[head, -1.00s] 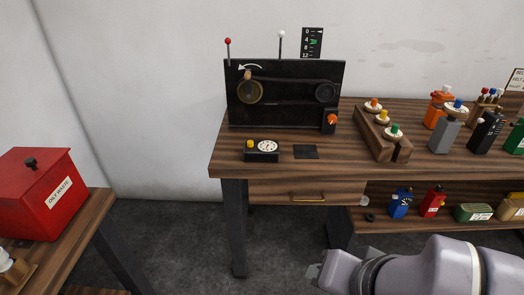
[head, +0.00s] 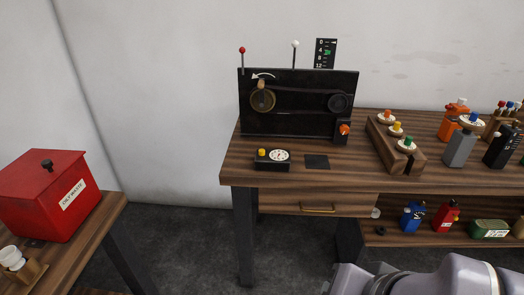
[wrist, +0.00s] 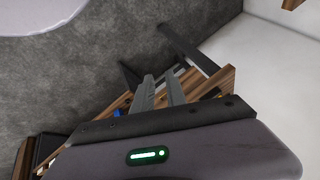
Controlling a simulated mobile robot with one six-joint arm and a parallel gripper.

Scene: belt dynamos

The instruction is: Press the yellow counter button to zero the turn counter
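The yellow counter button (head: 262,153) sits at the left end of the turn counter (head: 273,165), a small black box with a white round dial (head: 279,156). The counter stands near the front left of the wooden bench, in front of the black dynamo panel (head: 300,105). The button does not show in the wrist view.
A dark flat pad (head: 317,162) lies right of the counter. A wooden block with coloured knobs (head: 395,147) stands further right, then several bottles. The bench drawer (head: 318,204) is below. A red oily-waste box (head: 45,195) stands on a separate table at left. Bare floor separates the tables.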

